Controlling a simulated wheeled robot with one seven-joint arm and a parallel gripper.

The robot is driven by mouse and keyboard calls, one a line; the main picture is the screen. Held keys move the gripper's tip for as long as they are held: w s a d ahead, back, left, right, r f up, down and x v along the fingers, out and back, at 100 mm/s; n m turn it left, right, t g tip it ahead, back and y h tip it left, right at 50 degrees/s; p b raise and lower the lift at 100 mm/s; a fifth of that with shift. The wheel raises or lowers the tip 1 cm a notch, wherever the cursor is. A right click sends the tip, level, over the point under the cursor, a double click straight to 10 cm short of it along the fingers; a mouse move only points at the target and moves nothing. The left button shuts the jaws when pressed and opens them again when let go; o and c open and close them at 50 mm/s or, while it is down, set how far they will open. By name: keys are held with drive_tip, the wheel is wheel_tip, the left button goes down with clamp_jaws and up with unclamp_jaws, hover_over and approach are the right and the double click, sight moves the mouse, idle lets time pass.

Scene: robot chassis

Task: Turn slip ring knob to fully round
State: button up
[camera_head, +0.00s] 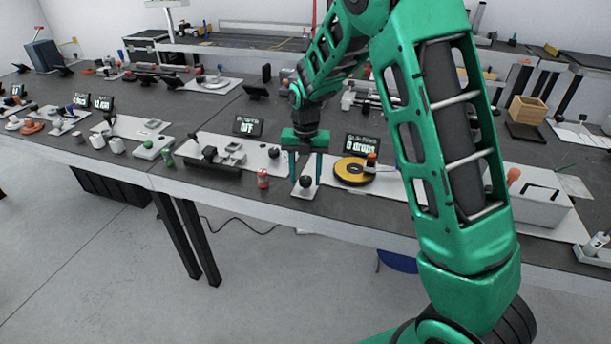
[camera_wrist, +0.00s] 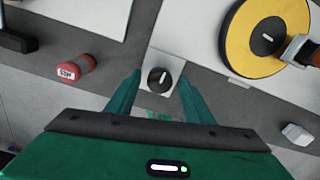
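A small black round knob (camera_wrist: 158,80) with a white pointer line sits on a small white plate (camera_wrist: 174,66). The pointer tilts a little right of straight up in the wrist view. In the head view the knob (camera_head: 306,182) is near the table's front edge. My gripper (camera_head: 305,175) points down over it, open, with one finger on each side. The fingers (camera_wrist: 159,84) look apart from the knob in the wrist view; their height above it is hard to tell. A yellow ring with a black centre (camera_head: 353,170) lies to the right. A display behind it reads "0 drops" (camera_head: 362,146).
An orange-and-dark block (camera_head: 371,162) stands at the ring's right side. A small white block (camera_wrist: 297,134) is at lower right. Other panels crowd the table.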

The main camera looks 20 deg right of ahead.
drive_tip(key=c, duration=0.9)
drive_tip(key=shift+d, duration=0.15)
